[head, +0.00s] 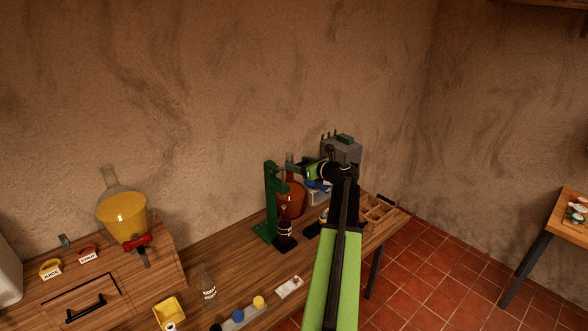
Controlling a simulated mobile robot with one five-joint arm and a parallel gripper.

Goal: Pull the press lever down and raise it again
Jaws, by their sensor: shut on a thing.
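The green press (270,201) stands on the wooden bench at the middle of the head view, with its upright post and foot plate in sight. A dark bottle (284,231) stands upright beside the post, below the press head. My gripper (307,169) is at the upper right of the press, at the height of its head. It is shut on the press lever, which is mostly hidden by the gripper and my wrist. The lever's exact angle cannot be told.
An orange-brown flask (291,193) stands behind the press, with a grey machine (343,149) to the right. A wooden divided box (378,212) sits at the bench's right end. A clear bottle (208,286), colored caps (238,314) and a flask of yellow liquid (122,214) are left.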

